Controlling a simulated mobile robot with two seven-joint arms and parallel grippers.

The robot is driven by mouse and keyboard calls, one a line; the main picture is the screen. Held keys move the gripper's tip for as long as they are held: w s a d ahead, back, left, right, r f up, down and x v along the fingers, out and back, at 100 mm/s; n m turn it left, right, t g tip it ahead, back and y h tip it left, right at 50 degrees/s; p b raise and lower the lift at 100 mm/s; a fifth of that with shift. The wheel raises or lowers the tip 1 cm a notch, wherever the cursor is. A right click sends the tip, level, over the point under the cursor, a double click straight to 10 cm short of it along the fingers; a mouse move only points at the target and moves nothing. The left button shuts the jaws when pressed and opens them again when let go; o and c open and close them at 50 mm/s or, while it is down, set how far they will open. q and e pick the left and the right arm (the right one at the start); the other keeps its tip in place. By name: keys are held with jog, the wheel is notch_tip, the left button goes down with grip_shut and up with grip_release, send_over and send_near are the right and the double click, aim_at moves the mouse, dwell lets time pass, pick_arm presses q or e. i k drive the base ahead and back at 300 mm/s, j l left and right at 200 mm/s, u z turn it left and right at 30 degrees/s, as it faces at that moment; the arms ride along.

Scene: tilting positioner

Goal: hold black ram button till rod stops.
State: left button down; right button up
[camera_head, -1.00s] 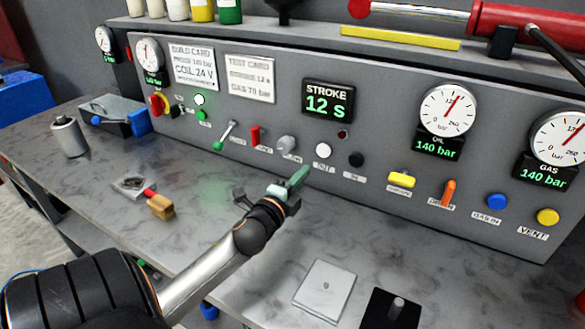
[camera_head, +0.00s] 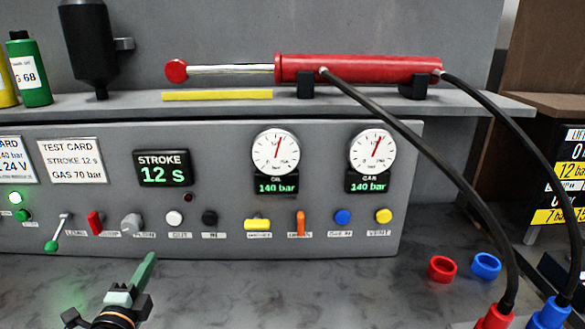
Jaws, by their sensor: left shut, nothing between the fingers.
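The black ram button (camera_head: 210,218), labelled IN, is on the grey panel, right of the white OUT button (camera_head: 174,218). The chrome rod (camera_head: 230,71) with its red end knob (camera_head: 176,71) sticks out leftward from the red cylinder (camera_head: 360,68) on the shelf. My left gripper (camera_head: 147,268), with green fingers, is shut and empty at the lower left, over the worktop. Its tips point up toward the panel, left of and below the black button, and look apart from it. My right gripper is out of view.
The stroke display (camera_head: 162,168) reads 12 s; the oil gauge (camera_head: 276,152) and gas gauge (camera_head: 370,153) read 140 bar. A yellow strip (camera_head: 217,95) lies below the rod. Black hoses (camera_head: 440,150) hang at the right. Red (camera_head: 442,269) and blue (camera_head: 486,266) caps lie on the worktop.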

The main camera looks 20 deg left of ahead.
aim_at(210, 218)
jog(key=k+l, duration=0.2)
jog(key=k, duration=0.3)
jog(key=k+l, duration=0.25)
jog(key=k, duration=0.2)
